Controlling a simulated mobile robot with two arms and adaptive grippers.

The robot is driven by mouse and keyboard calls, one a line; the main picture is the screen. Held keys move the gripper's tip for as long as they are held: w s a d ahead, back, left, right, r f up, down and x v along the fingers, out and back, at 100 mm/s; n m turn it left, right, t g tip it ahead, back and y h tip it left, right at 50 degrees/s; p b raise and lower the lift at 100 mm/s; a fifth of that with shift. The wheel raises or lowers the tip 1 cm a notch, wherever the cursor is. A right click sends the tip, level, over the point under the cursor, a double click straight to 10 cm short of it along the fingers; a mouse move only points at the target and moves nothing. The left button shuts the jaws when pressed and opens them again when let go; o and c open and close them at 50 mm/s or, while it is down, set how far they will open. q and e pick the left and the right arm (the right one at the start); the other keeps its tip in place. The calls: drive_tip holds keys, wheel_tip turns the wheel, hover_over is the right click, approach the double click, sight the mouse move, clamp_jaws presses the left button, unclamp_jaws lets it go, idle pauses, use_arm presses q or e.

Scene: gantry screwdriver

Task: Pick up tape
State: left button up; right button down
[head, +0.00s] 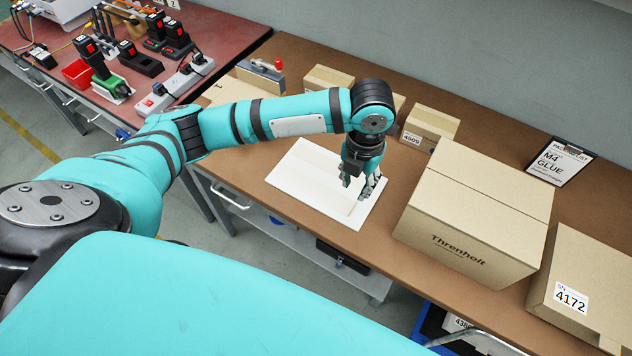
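My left gripper (359,187) points down over a white flat board (300,187) on the brown workbench. Its fingers are spread apart and I see nothing held between them. The fingertips look close to the board, but I cannot tell whether they touch it. I cannot clearly make out a roll of tape. A grey item with a red handle (278,65) stands at the back left of the bench, behind my arm, and may be a tape dispenser. My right gripper is not in view.
A large Threnholt carton (470,225) stands close right of the board. Another carton (590,285) is at the far right. Small boxes (430,125) and a clipboard (560,160) are at the back. A red-topped bench (222,35) with tools is at the left.

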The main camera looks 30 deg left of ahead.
sight(352, 209)
use_arm(q)
wheel_tip(352, 209, down, 9)
drive_tip(key=shift+w+d+f+p, duration=0.1)
drive_tip(key=shift+p, duration=0.3)
drive_tip(key=shift+c, duration=0.2)
clamp_jaws()
